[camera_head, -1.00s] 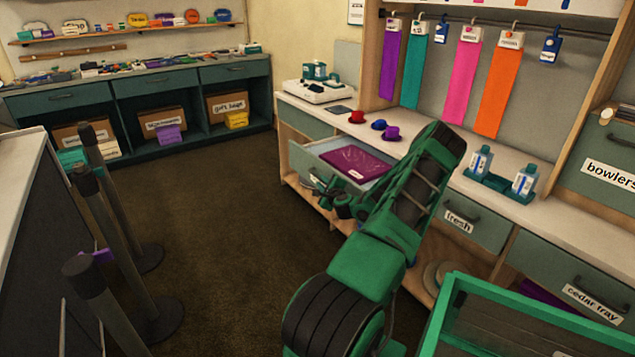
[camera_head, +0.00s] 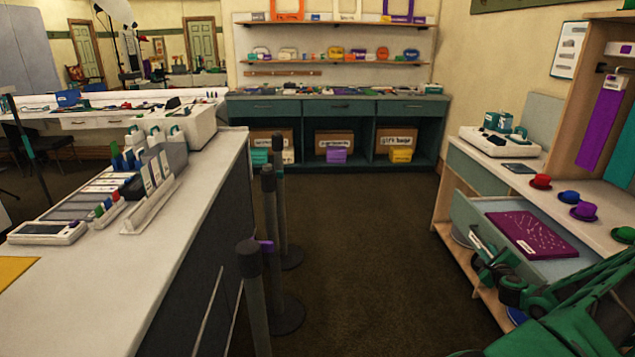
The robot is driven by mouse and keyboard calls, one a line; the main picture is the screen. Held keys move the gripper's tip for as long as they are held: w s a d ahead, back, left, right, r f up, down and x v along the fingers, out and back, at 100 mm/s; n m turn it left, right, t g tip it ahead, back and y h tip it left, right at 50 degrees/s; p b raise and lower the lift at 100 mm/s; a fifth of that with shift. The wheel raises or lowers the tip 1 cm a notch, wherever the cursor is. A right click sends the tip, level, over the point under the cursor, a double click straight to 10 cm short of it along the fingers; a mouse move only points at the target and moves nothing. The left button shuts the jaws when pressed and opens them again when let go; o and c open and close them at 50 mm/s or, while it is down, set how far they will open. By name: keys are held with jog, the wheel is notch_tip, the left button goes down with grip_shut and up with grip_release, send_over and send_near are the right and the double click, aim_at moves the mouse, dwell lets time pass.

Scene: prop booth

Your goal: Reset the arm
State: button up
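My green arm reaches in from the lower right corner of the picture. My gripper (camera_head: 492,262) is small and dark, at the front of a pulled-out drawer (camera_head: 465,212) in the right-hand counter. It is close to the drawer front; I cannot tell whether it touches it. Its fingers are too small and dark to show whether they are open or shut. A flat purple packet with a white label (camera_head: 530,234) lies in the drawer.
Red (camera_head: 540,182), blue (camera_head: 569,197) and purple (camera_head: 584,211) little hats stand on the right counter (camera_head: 500,166). Dark posts (camera_head: 252,285) stand beside the left counter (camera_head: 190,215). The brown floor (camera_head: 375,240) between is clear. Teal cabinets (camera_head: 338,107) line the back.

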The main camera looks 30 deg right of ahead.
jog(key=shift+w, duration=0.1)
jog(key=w+a+r+n+g+y, duration=0.1)
jog(key=w+a+r+n+y, duration=0.15)
jog(key=a+n, duration=0.5)
jog(key=w+a+r+n+g+y, duration=0.1)
jog(key=w+a+n+y, duration=0.3)
jog(key=a, duration=0.6)
jog(key=w+a+r+n+g+y, duration=0.1)
jog(key=w+a+r+n+y, duration=0.2)
jog(key=a+n, duration=0.45)
jog(key=s+a+r+n+g, duration=0.2)
jog(key=s+a+r, duration=0.3)
jog(key=s+a, duration=0.3)
jog(key=s+a+r+n+g, duration=0.3)
jog(key=s+a+r, duration=0.3)
jog(key=s+a, duration=0.3)
jog(key=s+a+r+n+g, duration=0.2)
jog(key=s+a+r, duration=0.4)
jog(key=s, duration=0.7)
jog(key=shift+s+a+r+g+y, duration=0.15)
jog(key=shift+a+g+y, duration=0.3)
jog(key=shift+a+g, duration=0.55)
jog(key=shift+a, duration=0.15)
